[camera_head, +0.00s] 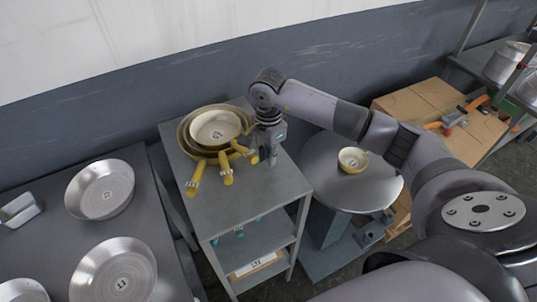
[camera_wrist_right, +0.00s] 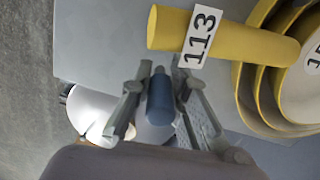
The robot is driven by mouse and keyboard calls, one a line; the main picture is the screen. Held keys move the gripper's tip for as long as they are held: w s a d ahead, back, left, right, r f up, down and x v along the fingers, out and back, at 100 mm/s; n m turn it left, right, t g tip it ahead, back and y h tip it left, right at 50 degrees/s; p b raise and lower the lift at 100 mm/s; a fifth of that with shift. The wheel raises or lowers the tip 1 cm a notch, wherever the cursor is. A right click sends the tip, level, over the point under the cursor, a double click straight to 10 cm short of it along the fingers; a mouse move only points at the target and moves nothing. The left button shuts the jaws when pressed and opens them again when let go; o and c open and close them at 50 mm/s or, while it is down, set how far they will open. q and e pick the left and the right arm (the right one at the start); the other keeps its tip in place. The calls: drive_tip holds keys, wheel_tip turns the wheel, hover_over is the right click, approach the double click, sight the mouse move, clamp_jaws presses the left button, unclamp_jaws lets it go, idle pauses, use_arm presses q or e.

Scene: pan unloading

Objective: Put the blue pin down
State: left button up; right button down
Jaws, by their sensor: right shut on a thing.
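The blue pin (camera_wrist_right: 161,100) stands out between the two fingers of my right gripper (camera_wrist_right: 160,78) in the right wrist view. In the head view my right gripper (camera_head: 272,158) points down over the right side of the grey cart top (camera_head: 270,184), beside the pan handles. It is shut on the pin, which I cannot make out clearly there. I cannot tell whether the pin touches the cart top. My left gripper is not in view.
Nested yellow-rimmed pans (camera_head: 215,128) sit at the cart's back, their yellow handles (camera_head: 227,170) reaching forward beside my gripper. A handle tagged 113 (camera_wrist_right: 225,38) is close in the wrist view. A round table (camera_head: 340,190) with a small bowl (camera_head: 353,160) stands right.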

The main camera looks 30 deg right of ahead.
drive_tip(key=shift+f, duration=0.55)
drive_tip(key=shift+f, duration=0.1)
drive_tip(key=shift+f+b, duration=0.15)
drive_tip(key=shift+b, duration=0.15)
drive_tip(key=c, duration=1.5)
unclamp_jaws()
drive_tip(key=shift+c, duration=0.2)
